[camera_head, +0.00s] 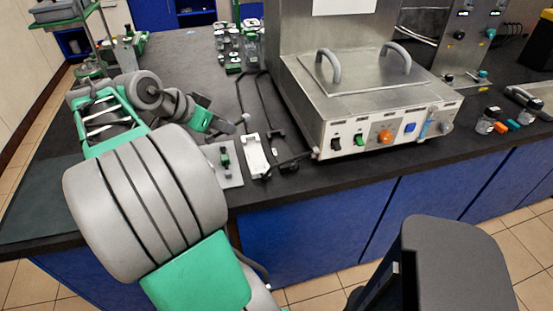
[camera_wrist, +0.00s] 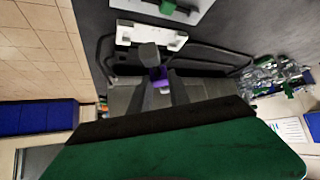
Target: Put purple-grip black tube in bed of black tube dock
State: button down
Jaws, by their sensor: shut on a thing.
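My gripper (camera_wrist: 160,83) is shut on the purple grip (camera_wrist: 160,74) of the black tube (camera_wrist: 104,58). A grey block shows just beyond the grip. The tube spreads to both sides of the fingers in the wrist view. A white dock-like piece (camera_wrist: 126,34) lies beyond the grip there; I cannot tell the height between them. In the head view my gripper (camera_head: 236,122) is over the bench, above and left of the white piece (camera_head: 254,158). The purple grip is not distinguishable there. A black tube (camera_head: 241,98) runs behind the white piece.
A pale plate with a green part (camera_head: 225,160) lies left of the white piece. A steel bioreactor unit (camera_head: 350,100) with knobs stands close on the right. Glassware (camera_head: 235,45) stands behind.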

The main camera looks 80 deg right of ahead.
jog(key=s+m+g, duration=0.1)
jog(key=s+m, duration=0.1)
jog(key=s, duration=0.1)
send_over(286, 148)
jog(key=w+a, duration=0.2)
jog(key=a, duration=0.1)
jog(key=shift+y, duration=0.4)
jog(key=f, duration=1)
jog(key=shift+s+d+f, duration=0.2)
jog(key=shift+d+f, duration=0.05)
jog(key=shift+f, duration=0.1)
notch_tip(286, 148, down, 3)
jog(key=shift+w+r, duration=0.1)
jog(key=shift+r, duration=0.05)
jog(key=c, duration=1.7)
grip_release()
jog(key=shift+f+b, duration=0.25)
jog(key=shift+b, duration=0.05)
jog(key=o, duration=0.5)
jog(key=shift+r, duration=0.1)
jog(key=shift+c, duration=0.2)
